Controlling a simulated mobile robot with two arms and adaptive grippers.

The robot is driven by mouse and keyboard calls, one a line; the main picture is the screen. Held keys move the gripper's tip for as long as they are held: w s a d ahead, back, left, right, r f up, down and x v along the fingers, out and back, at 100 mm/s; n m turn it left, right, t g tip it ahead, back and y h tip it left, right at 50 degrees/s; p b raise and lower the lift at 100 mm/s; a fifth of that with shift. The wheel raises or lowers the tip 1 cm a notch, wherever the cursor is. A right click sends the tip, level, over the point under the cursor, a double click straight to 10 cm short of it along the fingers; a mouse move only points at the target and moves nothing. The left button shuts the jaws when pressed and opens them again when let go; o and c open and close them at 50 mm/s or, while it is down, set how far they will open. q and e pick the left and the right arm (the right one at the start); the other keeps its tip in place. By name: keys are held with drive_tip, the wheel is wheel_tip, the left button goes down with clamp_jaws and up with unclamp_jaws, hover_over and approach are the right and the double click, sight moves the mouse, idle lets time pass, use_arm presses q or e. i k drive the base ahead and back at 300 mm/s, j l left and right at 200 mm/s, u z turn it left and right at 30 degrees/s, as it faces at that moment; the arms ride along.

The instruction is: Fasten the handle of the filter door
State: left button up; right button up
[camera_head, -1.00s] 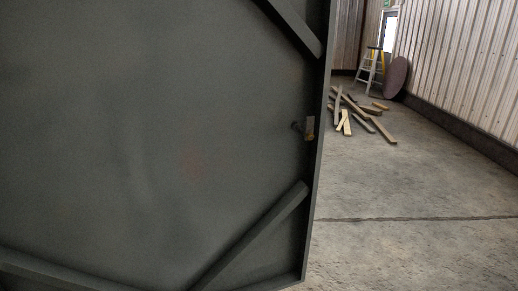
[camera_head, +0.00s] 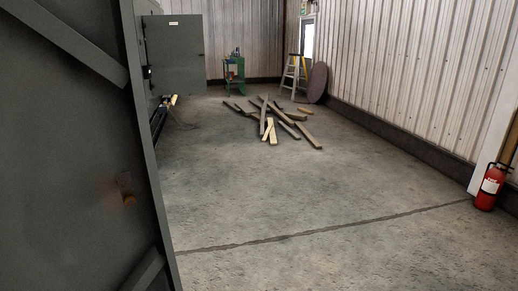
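A large dark grey door panel (camera_head: 60,150) with diagonal braces stands close at the left and is cut off by the picture's edge. A small brownish fitting with an orange-lit spot (camera_head: 127,190), perhaps its handle, sits near the panel's right edge. It is dim, and I cannot tell whether it is fastened. Farther back, another grey door (camera_head: 175,48) with a small white label stands open beside a grey cabinet. I cannot tell from the picture which one is the filter door. Neither of my grippers shows.
Several loose planks (camera_head: 275,120) lie on the concrete floor in the middle distance. A stepladder (camera_head: 294,74), a round brown disc (camera_head: 318,82) and a green stand (camera_head: 234,72) are at the back. A red fire extinguisher (camera_head: 490,187) stands at the right wall. The near floor is clear.

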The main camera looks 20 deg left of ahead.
sight(124, 179)
drive_tip(key=i+u, duration=0.35)
drive_tip(key=i+l+u, duration=0.15)
drive_tip(key=i+u, duration=0.4)
drive_tip(key=u, duration=0.25)
drive_tip(key=i+u, duration=0.15)
drive_tip(key=u, duration=0.25)
drive_tip(key=i+l+u, duration=0.15)
drive_tip(key=u, duration=0.3)
drive_tip(key=i+l+u, duration=0.15)
drive_tip(key=u, duration=0.3)
drive_tip(key=i+l+u, duration=0.15)
drive_tip(key=u, duration=0.25)
drive_tip(key=k+l, duration=0.05)
drive_tip(key=l, duration=0.05)
